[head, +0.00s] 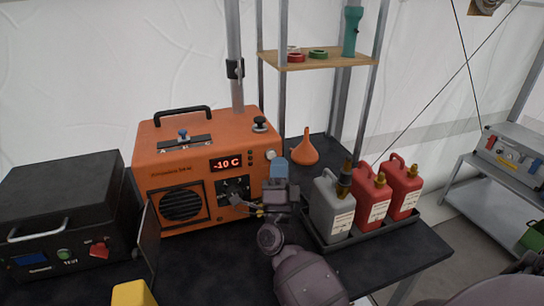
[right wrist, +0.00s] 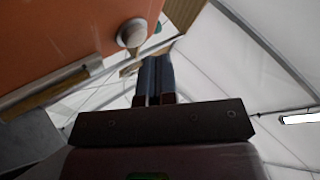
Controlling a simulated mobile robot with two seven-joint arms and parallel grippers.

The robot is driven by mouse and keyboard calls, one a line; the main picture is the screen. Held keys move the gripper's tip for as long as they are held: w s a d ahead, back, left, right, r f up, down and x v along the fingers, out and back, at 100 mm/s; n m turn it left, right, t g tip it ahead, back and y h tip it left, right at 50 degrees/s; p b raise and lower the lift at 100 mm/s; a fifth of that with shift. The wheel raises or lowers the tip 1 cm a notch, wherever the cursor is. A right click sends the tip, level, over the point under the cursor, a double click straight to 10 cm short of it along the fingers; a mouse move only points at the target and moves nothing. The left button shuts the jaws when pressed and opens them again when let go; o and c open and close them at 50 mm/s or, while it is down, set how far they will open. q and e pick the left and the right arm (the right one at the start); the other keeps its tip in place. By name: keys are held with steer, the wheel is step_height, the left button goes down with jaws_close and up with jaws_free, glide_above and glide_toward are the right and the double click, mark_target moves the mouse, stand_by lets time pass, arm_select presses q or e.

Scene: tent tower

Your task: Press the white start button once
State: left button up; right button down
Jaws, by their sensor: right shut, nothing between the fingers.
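The orange heater (head: 170,150) stands on the dark table with its display reading -10 C. The white start button (head: 270,154) is a small round knob at the upper right of the heater's front. It also shows in the right wrist view (right wrist: 132,32), near the orange panel's edge. My right gripper (head: 278,167) is just below and right of the button in the head view. Its blue-grey fingers (right wrist: 154,72) are shut and empty. In the wrist view the fingertips appear below and right of the button, apart in the picture; contact is not visible. My left gripper is not in view.
An orange funnel (head: 304,150) stands behind my right gripper. A grey can (head: 333,208) and two red cans (head: 373,200) stand in a black tray (head: 322,243) on the right. A black case (head: 60,205) is at left. A shelf (head: 330,62) rises behind.

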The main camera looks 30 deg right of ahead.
stand_by(1.0)
steer(key=shift+w, duration=0.1)
steer(key=shift+w+d, duration=0.1)
steer(key=shift+w, duration=0.2)
stand_by(0.4)
